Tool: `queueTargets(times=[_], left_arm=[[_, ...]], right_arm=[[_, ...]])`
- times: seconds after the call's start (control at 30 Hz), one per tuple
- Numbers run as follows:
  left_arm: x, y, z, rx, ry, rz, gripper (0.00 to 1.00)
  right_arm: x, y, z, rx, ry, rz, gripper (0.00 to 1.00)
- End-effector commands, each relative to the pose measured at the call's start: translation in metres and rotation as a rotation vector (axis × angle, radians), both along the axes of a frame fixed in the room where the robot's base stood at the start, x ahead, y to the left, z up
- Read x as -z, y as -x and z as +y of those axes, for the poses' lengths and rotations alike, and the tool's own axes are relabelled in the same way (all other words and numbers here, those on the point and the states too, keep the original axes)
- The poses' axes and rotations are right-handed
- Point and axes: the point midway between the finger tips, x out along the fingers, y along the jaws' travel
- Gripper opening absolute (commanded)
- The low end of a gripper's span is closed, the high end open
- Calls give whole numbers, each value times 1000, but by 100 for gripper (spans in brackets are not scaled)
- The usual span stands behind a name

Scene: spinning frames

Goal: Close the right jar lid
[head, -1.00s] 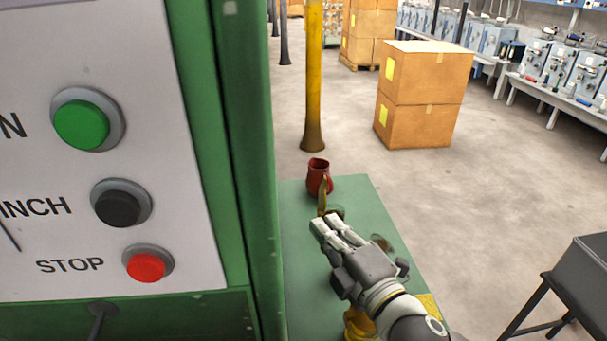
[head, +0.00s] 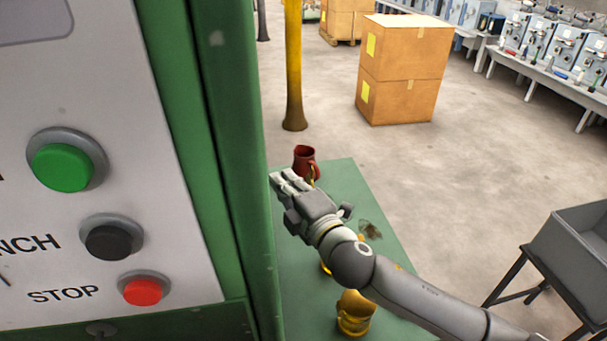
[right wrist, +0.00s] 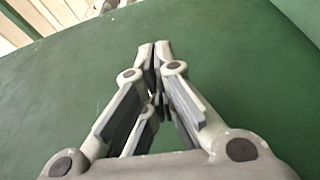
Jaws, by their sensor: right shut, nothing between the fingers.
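A yellow jar-like object (head: 355,312) stands on the green table (head: 350,190) near its front, below my right forearm. A second yellow object (head: 325,268) is mostly hidden behind my right arm, to its left. I cannot tell clearly whether either jar's lid is open. A small brownish, glassy item (head: 370,230) lies right of my wrist; I cannot tell what it is. My right gripper (head: 280,180) is shut and empty beside the green machine post. In the right wrist view its fingertips (right wrist: 161,45) meet before a plain green surface. My left gripper is out of view.
A red jug (head: 305,162) stands at the table's far end, just beyond my right gripper. The green machine post (head: 215,150) with its button panel (head: 120,200) closes off the left. A grey bin (head: 575,245) stands right; the floor between is free.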

Motion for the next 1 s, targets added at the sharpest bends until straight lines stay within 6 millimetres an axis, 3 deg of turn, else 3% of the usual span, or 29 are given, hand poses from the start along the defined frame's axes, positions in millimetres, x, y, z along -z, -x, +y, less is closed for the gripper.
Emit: queueTargets(times=[0.33, 1.0], left_arm=[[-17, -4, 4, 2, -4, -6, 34], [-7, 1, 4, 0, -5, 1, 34]], right_arm=[[2, -10, -36, 1, 1, 1, 0], [5, -10, -42, 1, -47, 9, 0]])
